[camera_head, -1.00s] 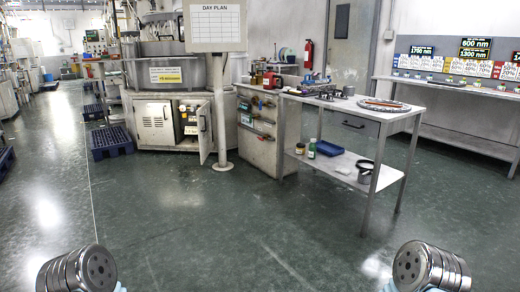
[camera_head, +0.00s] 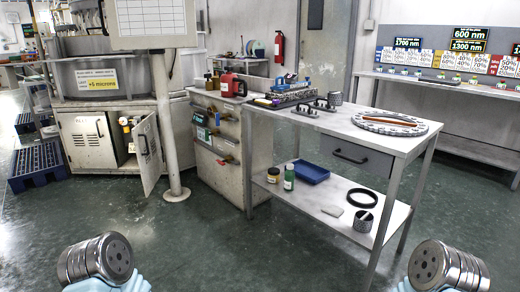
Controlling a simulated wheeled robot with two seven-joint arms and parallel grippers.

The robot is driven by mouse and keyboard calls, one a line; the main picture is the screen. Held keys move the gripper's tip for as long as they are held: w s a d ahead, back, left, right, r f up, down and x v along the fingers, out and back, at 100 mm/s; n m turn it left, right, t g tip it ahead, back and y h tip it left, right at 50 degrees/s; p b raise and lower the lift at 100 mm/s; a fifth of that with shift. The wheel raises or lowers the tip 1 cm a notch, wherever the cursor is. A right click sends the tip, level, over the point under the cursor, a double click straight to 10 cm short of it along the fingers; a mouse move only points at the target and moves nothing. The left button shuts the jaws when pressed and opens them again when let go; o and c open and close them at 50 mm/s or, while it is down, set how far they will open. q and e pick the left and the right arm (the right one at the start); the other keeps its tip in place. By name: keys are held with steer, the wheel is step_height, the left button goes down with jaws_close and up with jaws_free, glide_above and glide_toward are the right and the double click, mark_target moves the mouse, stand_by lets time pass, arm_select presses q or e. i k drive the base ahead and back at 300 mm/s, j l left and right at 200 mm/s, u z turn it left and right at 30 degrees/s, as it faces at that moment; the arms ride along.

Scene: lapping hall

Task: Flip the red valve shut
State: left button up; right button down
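Small valve-like fittings are on the front of the grey cabinet (camera_head: 223,178) left of the work table. A reddish-orange one (camera_head: 226,161) sits low on the front, and I take it to be the red valve. It is small, and I cannot tell whether its handle is open or shut. Other small fittings with handles sit above it, near a green label (camera_head: 200,119). Only metal cylindrical parts of my arms, with light blue pieces, show at the bottom left and bottom right corners. Neither gripper's fingers are in view, and both arms are well short of the cabinet.
The table (camera_head: 330,127) has a drawer and a lower shelf with a blue tray (camera_head: 308,171), bottles and a black ring (camera_head: 362,197). A cabinet door (camera_head: 147,154) stands open beside a white post (camera_head: 170,135). A blue pallet (camera_head: 38,166) lies left. The floor ahead is clear.

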mark_target(222, 164)
steer(key=i+l+u, duration=0.1)
steer(key=i+u, duration=0.2)
steer(key=i, duration=0.25)
steer(key=i+l+u, duration=0.3)
steer(key=i, duration=0.2)
steer(key=i+l+u, duration=0.3)
steer(key=i, duration=0.2)
steer(key=i+l+u, duration=1)
steer(key=l, duration=0.35)
